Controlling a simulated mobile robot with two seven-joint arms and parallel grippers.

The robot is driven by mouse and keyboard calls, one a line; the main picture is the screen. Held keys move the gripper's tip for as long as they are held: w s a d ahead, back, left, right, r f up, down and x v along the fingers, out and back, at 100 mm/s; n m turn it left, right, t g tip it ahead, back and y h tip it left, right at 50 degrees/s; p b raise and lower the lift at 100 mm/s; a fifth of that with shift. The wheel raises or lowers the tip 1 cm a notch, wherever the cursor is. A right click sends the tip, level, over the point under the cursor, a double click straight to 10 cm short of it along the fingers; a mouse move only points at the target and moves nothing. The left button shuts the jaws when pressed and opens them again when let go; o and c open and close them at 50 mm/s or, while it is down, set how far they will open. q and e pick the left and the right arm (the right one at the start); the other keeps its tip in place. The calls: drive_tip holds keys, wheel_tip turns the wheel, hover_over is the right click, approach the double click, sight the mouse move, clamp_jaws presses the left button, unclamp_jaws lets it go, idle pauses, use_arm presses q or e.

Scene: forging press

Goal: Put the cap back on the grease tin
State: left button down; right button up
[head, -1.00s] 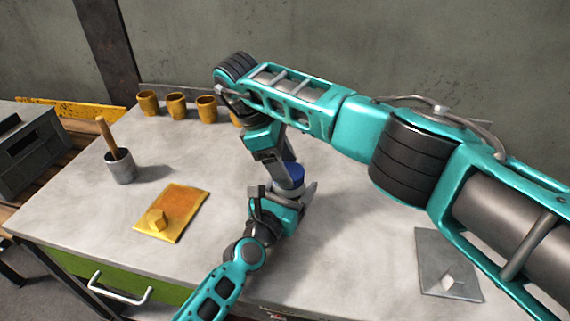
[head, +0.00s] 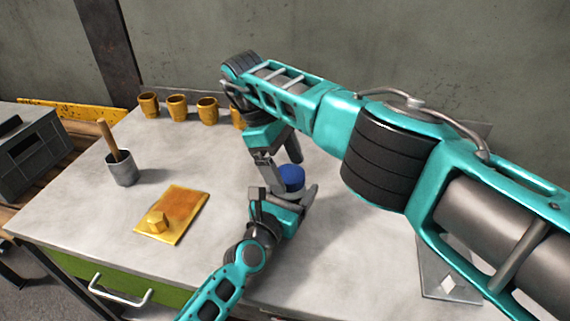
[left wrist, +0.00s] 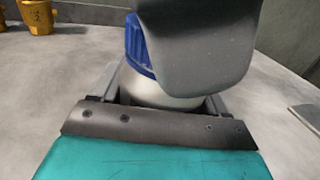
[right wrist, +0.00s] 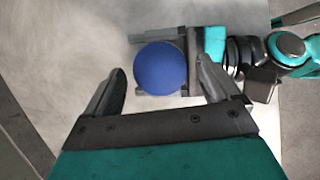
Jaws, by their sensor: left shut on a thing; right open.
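The grease tin (left wrist: 160,96) is a pale, round tin, upright in my left gripper (head: 284,197), whose jaws are shut around its body low over the table. The blue ribbed cap (head: 291,179) sits on top of the tin, with no clear gap in the left wrist view (left wrist: 137,48); I cannot tell how tight it is. My right gripper (right wrist: 160,76) is open above the cap, its fingers on either side and apart from it. One right finger hides part of the cap in the left wrist view.
A yellow plate (head: 185,205) with a nut-like block and a grey pot (head: 122,169) with a wooden handle stand at the left. Several ochre cups (head: 177,107) line the back. A grey plate (head: 436,262) lies at the right, partly behind my right arm.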

use_arm(q)
drive_tip(key=shift+f, duration=0.1)
use_arm(e)
drive_tip(key=shift+r, duration=2.25)
drive_tip(key=shift+c, duration=0.5)
